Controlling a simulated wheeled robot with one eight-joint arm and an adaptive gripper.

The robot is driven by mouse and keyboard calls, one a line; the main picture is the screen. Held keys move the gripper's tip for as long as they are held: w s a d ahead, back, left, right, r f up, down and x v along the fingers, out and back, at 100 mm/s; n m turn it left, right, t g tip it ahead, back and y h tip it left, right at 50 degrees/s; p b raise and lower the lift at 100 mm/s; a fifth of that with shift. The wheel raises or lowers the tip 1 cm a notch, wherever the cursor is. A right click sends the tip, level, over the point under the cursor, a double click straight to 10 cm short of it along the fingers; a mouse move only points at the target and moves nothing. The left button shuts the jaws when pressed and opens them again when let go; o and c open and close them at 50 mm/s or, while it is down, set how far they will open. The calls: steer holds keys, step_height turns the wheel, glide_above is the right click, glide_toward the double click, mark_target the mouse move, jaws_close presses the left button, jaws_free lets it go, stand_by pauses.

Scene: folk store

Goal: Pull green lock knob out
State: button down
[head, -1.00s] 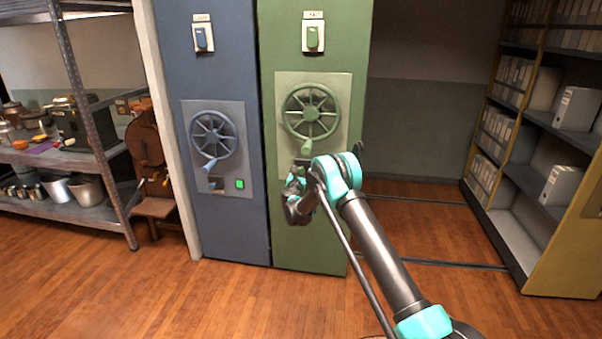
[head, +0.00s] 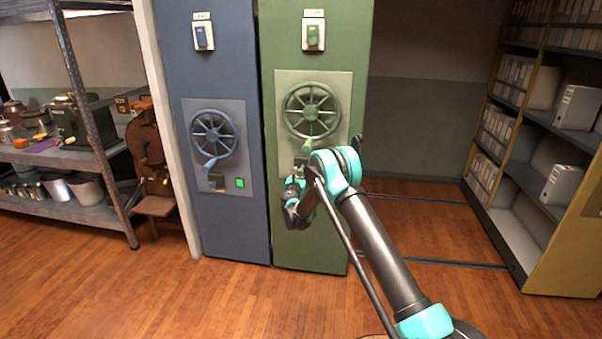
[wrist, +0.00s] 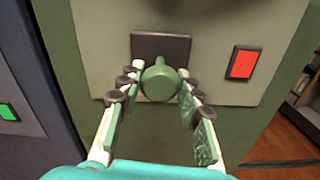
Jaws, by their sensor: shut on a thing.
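The green lock knob (wrist: 160,80) sits on a dark plate (wrist: 205,50) low on the green cabinet's panel. In the wrist view my gripper (wrist: 158,88) has its fingers on both sides of the knob, shut on it, with dark pads at its left and right. In the head view my gripper (head: 297,190) is at the green cabinet (head: 312,255), below its handwheel (head: 313,111). My arm hides the knob there. A red indicator (wrist: 241,64) shows right of the knob.
The blue cabinet (head: 225,225) stands directly left, with its own wheel and a green indicator (head: 240,183). A metal shelf with pots is at far left. An open aisle with floor rails lies right of the green cabinet, then a binder shelf (head: 545,235).

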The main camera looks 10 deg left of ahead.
steer(key=shift+s+f, duration=0.1)
steer(key=c, duration=1)
jaws_free()
steer(key=s, duration=1.2)
steer(key=shift+a, duration=0.2)
